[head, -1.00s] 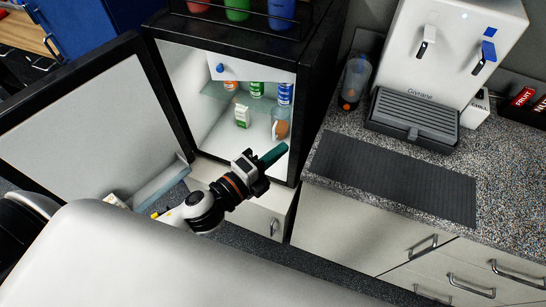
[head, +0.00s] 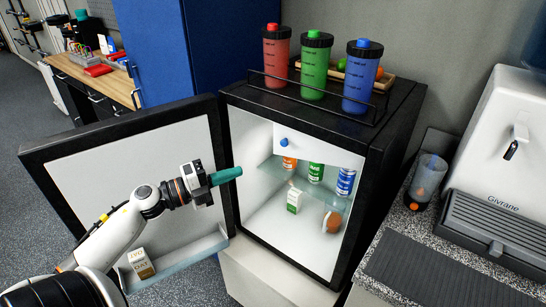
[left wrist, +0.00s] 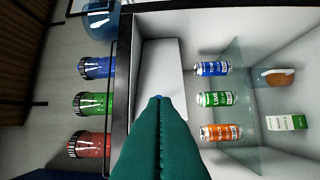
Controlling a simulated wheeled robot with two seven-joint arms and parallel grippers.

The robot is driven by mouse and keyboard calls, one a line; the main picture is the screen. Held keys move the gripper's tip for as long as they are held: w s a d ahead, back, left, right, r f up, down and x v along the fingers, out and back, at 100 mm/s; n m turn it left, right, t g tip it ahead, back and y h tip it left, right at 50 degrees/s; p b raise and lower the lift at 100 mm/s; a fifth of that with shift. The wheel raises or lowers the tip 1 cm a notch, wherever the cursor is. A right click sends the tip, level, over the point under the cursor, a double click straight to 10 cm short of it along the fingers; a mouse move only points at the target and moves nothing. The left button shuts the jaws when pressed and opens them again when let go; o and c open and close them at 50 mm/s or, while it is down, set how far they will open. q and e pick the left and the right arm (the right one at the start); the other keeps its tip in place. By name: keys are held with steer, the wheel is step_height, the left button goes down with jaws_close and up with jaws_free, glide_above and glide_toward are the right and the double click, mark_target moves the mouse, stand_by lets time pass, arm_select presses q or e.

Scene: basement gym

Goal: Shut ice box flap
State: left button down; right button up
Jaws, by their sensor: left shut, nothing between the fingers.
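The small fridge (head: 230,112) stands open. The white ice box flap (head: 325,150) is at the top of its inside, with a blue knob (head: 283,142) near its left end; how far the flap stands open I cannot tell. My left gripper (head: 238,172), with teal fingers shut and empty, is in front of the fridge opening, left of and below the knob in the head view. In the left wrist view, the fingertips (left wrist: 160,98) overlap the white flap (left wrist: 163,68) and hide most of the knob. My right gripper is not in view.
The open fridge door (head: 130,160) is behind my left arm. Inside are several cans (head: 315,172), a small carton (head: 294,200) and a brown item (head: 332,221). Bottles (head: 313,65) stand in a rack on top. A counter (head: 415,228) with a dispenser (head: 500,150) is at right.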

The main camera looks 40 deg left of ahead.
arm_select(q)
steer(key=w+a+p+x, duration=0.1)
steer(key=a+p+x, duration=0.1)
steer(key=x, duration=1)
steer(key=shift+w+r+p, duration=0.15)
steer(key=shift+w+p, duration=0.25)
steer(key=shift+p, duration=0.15)
steer(key=shift+a, duration=0.15)
